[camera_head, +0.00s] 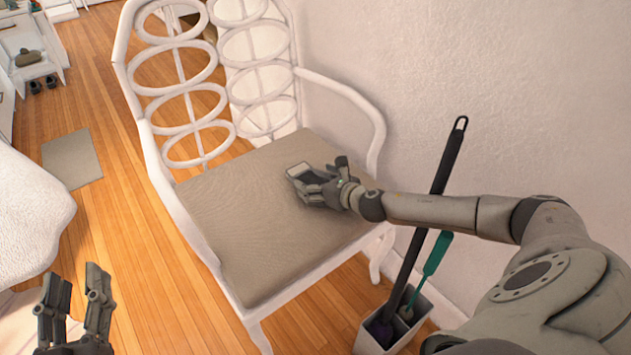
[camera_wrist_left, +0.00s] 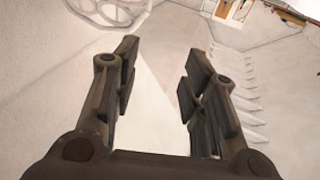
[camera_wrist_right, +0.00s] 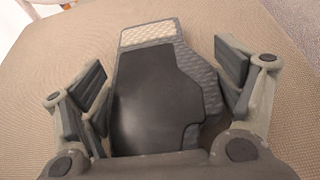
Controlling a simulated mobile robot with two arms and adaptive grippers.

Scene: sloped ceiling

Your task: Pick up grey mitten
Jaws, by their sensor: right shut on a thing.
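The grey mitten (camera_wrist_right: 155,95) lies on the beige seat of the white chair. It has a dark smooth face, quilted grey edges and a pale cuff, and also shows in the head view (camera_head: 300,171). My right gripper (camera_head: 312,188) is at the mitten, low over the seat. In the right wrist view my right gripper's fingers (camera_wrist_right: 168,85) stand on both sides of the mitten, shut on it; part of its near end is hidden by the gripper. My left gripper (camera_head: 78,285) is open and empty, away from the chair at the lower left; its spread fingers show in the left wrist view (camera_wrist_left: 158,80).
The white chair (camera_head: 190,240) has a looped back and an armrest (camera_head: 350,92) beyond my right arm. A grey holder (camera_head: 372,345) with a black-handled tool (camera_head: 440,170) and a teal-handled brush (camera_head: 437,255) stands by the wall. Wooden floor is open left of the chair.

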